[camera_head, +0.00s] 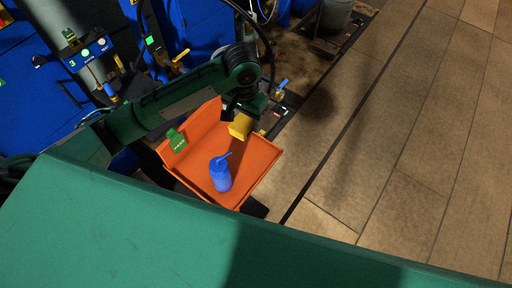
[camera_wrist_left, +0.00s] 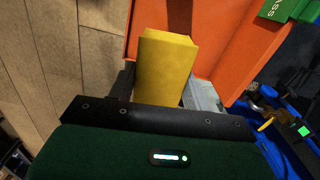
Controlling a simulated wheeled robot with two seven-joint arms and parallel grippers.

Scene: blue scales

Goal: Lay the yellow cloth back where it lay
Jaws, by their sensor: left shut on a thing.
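The yellow cloth (camera_head: 240,126) is a small folded block held in my left gripper (camera_head: 243,118) above the far right part of an orange tray (camera_head: 259,160). In the left wrist view the cloth (camera_wrist_left: 166,66) sits between the two fingers of my left gripper (camera_wrist_left: 168,88), which are shut on it. The orange tray (camera_wrist_left: 232,52) shows behind it there. I cannot tell whether the cloth touches the tray. My right gripper is in neither view.
A blue bottle with a bent spout (camera_head: 220,173) stands in the tray. A green tag (camera_head: 176,140) is at the tray's left side. Blue machines with valves (camera_head: 85,55) stand at the back left. The tiled floor (camera_head: 400,140) at right is clear. A grey bucket (camera_head: 336,14) is at the back.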

